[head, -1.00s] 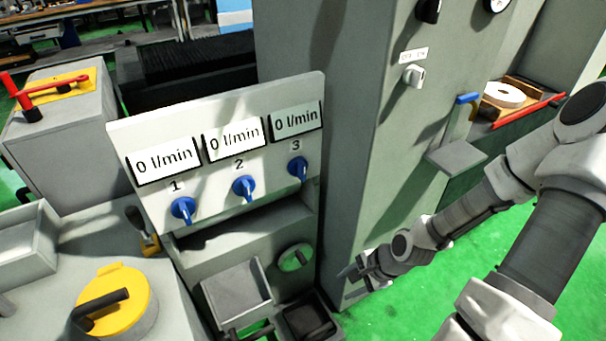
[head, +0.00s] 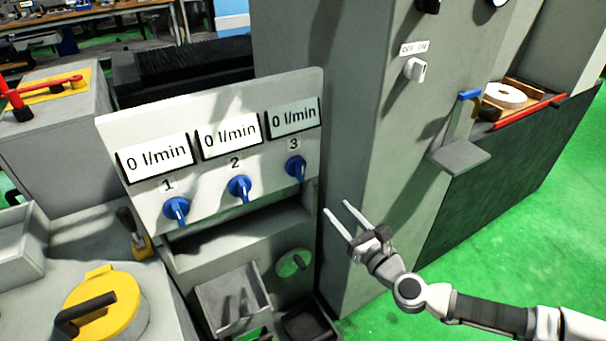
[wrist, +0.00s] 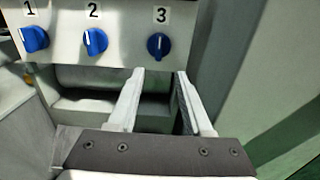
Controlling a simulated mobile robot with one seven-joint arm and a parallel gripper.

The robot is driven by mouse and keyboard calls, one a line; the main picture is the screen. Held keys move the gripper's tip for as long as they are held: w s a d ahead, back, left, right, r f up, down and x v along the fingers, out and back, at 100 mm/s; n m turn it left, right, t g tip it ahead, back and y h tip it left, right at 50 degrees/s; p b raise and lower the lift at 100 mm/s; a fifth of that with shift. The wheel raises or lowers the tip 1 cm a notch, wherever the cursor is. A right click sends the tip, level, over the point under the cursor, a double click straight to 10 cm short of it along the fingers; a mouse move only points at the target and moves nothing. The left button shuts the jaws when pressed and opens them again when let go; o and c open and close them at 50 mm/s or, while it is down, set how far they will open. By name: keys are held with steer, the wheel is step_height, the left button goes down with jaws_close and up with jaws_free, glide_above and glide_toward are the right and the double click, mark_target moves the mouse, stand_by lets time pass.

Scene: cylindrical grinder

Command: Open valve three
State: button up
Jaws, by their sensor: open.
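Valve three is a blue knob (head: 295,168) under the number 3 on the white panel (head: 223,213), below a display (head: 293,118) that reads 0 l/min. Its pointer line stands about upright in the wrist view (wrist: 158,46). Valve two (head: 239,188) and valve one (head: 176,211) are similar blue knobs to its left, also under 0 l/min displays. My gripper (head: 337,209) is open and empty, to the right of and below valve three in the head view. In the wrist view the two fingers (wrist: 158,75) point toward the panel just below valve three, apart from it.
A grey machine column (head: 345,110) rises right of the panel, close to my gripper. An OFF/ON switch (head: 415,69) and a small grey shelf (head: 459,156) are on the right. A yellow round lid with a dark handle (head: 125,318) is at lower left. Green floor is free at right.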

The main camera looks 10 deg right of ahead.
mark_target(303, 172)
steer(key=x, duration=1.7)
steer(key=shift+f, duration=0.1)
jaws_close()
